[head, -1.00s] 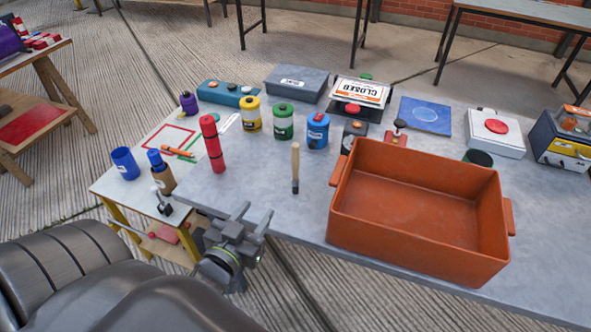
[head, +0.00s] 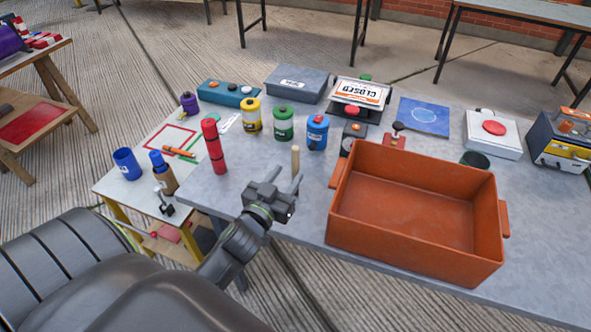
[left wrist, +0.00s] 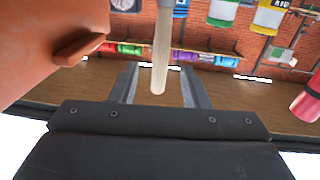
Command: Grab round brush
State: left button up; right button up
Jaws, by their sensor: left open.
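The round brush (head: 295,158) is a slim pale wooden stick standing upright on the grey table, left of the orange crate. My left gripper (head: 286,177) is open and empty, just in front of the brush, and covers its lower part in the head view. In the left wrist view the brush handle (left wrist: 160,55) shows between the two open fingers (left wrist: 160,82), its pale end towards the palm. I cannot tell whether the fingers reach around it. My right gripper is not in view.
The big orange crate (head: 341,225) stands close to the right of the brush. A red bottle (head: 214,148) stands to the left. Yellow (head: 251,116), green (head: 283,124) and blue (head: 317,132) canisters stand behind. The table (head: 240,175) is bare between the red bottle and the brush.

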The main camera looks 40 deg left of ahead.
aim_at(294, 168)
pick_arm(q)
jog(key=shift+w+a+f+p, duration=0.1)
jog(key=shift+w+a+p, duration=0.05)
jog(key=shift+w, duration=0.8)
jog(key=shift+w+a+f+p, duration=0.1)
jog(key=shift+w+a, duration=0.05)
jog(key=shift+w, duration=0.8)
jog(key=shift+w+a+f+p, duration=0.1)
jog(key=shift+w+a+p, duration=0.05)
jog(key=shift+w, duration=0.8)
grip_shut()
